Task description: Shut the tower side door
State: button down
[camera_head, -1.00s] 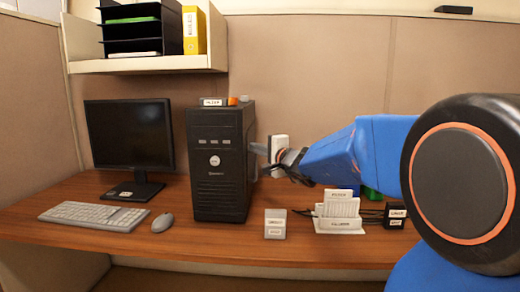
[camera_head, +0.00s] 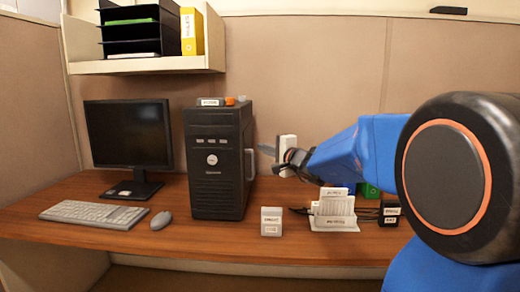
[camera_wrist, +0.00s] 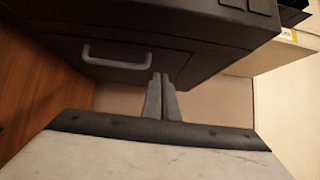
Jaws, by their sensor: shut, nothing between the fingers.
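The black computer tower (camera_head: 213,180) stands upright on the desk. Its side door (camera_wrist: 135,50) is on the tower's right side, with a pale bar handle (camera_wrist: 117,64) that also shows in the head view (camera_head: 250,165). The door looks about flush with the tower's side; I cannot tell whether a small gap is left. My gripper (camera_head: 266,150) is to the right of the tower, a little apart from the door and level with its upper part. In the wrist view its fingers (camera_wrist: 165,82) are together and empty, pointing at the tower's side beyond the handle.
A monitor (camera_head: 129,137), keyboard (camera_head: 95,214) and mouse (camera_head: 161,221) are left of the tower. A small white box (camera_head: 271,221), a white card holder (camera_head: 336,222) and a black box (camera_head: 389,213) stand on the desk under my arm. A shelf (camera_head: 150,65) hangs above the monitor.

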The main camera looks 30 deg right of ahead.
jog(key=s+a, duration=0.6)
jog(key=a, duration=0.1)
jog(key=shift+s+a, duration=0.15)
jog(key=shift+a, duration=0.15)
jog(key=s+a+f+n+g+y, duration=0.2)
jog(key=s+a+f+n+g, duration=0.2)
jog(key=s+a+f+n, duration=0.35)
jog(key=s+a+f+n+g+y, duration=0.3)
jog(key=s+a+f+n+g, duration=0.15)
jog(key=s+a, duration=0.5)
jog(key=s+d+f+n+g+h, duration=0.2)
jog(key=s+d+f+h, duration=0.2)
jog(key=s+d+f, duration=0.2)
jog(key=s+d+f+n+g+h, duration=0.2)
jog(key=s+d+f, duration=0.4)
jog(key=s, duration=0.5)
jog(key=shift+s+d+f+h, duration=0.3)
jog(key=shift+f+h, duration=0.35)
jog(key=shift+h, duration=0.25)
jog(key=shift+w+g, duration=0.15)
jog(key=shift+g, duration=0.1)
